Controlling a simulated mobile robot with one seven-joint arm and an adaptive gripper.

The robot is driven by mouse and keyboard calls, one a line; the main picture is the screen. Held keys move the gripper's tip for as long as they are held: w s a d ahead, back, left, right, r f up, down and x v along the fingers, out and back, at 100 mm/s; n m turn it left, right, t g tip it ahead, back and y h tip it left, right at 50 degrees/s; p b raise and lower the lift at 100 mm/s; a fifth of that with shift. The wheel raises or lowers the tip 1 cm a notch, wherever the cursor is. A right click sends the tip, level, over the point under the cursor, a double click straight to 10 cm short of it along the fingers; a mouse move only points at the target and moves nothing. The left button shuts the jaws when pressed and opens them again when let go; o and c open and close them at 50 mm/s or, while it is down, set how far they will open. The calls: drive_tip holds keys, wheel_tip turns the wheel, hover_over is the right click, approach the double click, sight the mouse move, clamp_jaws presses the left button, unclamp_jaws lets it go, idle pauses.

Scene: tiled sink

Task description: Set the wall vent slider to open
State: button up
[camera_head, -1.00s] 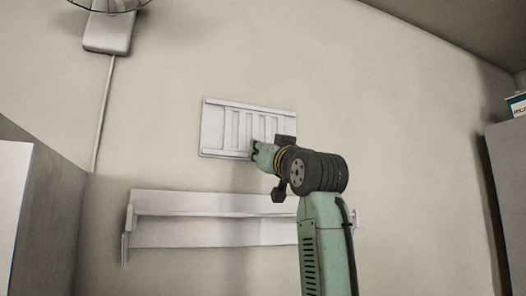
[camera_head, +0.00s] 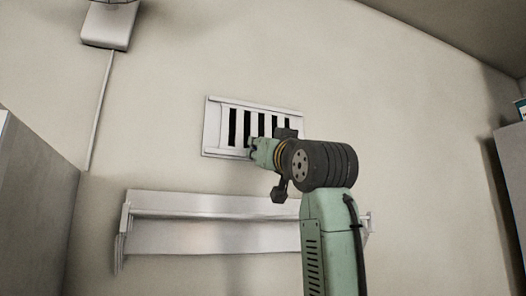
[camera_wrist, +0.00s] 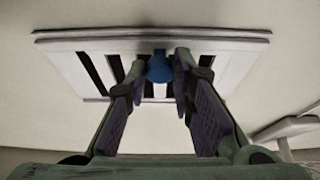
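The white wall vent (camera_head: 212,130) is on the wall at the centre of the head view, with several dark open slots showing between its slats. It also fills the upper part of the wrist view (camera_wrist: 225,62). A blue slider knob (camera_wrist: 160,68) stands out from the vent in the wrist view. My gripper (camera_wrist: 160,65) has its two fingers apart, one on each side of the knob. The right finger is close to the knob; a small gap shows at the left. In the head view my gripper (camera_head: 252,148) is at the vent's lower right, and the knob is hidden.
A white wall shelf (camera_head: 200,235) runs below the vent. A grey box-like fixture (camera_head: 106,26) with a cable hangs at upper left. Cabinets stand at the left edge (camera_head: 35,210) and right edge (camera_head: 512,180). The wall around the vent is bare.

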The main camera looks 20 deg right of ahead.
drive_tip(key=o, duration=0.5)
drive_tip(key=shift+a, duration=0.3)
drive_tip(key=shift+d, duration=0.1)
drive_tip(key=v, duration=1.2)
